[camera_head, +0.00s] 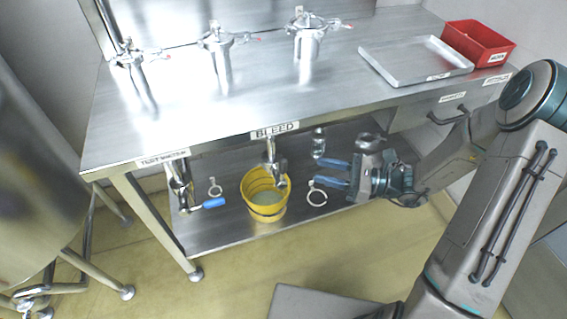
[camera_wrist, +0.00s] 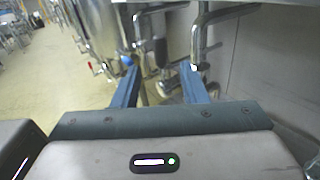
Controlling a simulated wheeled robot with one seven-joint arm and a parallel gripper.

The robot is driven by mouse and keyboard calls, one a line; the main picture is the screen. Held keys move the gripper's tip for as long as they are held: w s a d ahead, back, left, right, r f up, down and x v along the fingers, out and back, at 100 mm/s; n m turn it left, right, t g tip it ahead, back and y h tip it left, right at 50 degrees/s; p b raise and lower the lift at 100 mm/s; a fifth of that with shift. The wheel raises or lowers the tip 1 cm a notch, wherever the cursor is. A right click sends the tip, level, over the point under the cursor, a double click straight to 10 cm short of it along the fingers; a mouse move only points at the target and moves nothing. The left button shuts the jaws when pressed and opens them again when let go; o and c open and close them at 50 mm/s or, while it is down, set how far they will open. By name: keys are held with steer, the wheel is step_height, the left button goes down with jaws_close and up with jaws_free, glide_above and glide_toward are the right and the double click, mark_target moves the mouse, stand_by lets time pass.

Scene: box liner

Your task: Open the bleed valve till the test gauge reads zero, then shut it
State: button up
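The bleed valve (camera_head: 272,172) hangs on a steel pipe under the bench edge, below the BLEED label (camera_head: 275,130). Its lever position is not clear. A yellow bucket (camera_head: 251,208) holding some liquid stands beneath it. My gripper (camera_head: 335,172) is under the bench, right of the bleed pipe and apart from it, with its blue fingers pointing left. In the wrist view my gripper (camera_wrist: 160,82) is open and empty. Steel pipework (camera_wrist: 197,42) shows ahead of the fingers; I cannot tell which pipe is which. No test gauge dial can be read.
The test water valve (camera_head: 182,190), with a blue lever, hangs further left. Rings (camera_head: 317,195) and a clear vessel (camera_head: 319,142) are near my gripper. Three steel housings (camera_head: 308,42), a tray (camera_head: 416,68) and a red bin (camera_head: 478,34) stand on the bench. A tank fills the left.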

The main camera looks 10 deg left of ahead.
mark_target(284, 163)
steer(key=a, duration=1.1)
steer(key=shift+w+b, duration=0.15)
steer(key=shift+b, duration=0.15)
jaws_close()
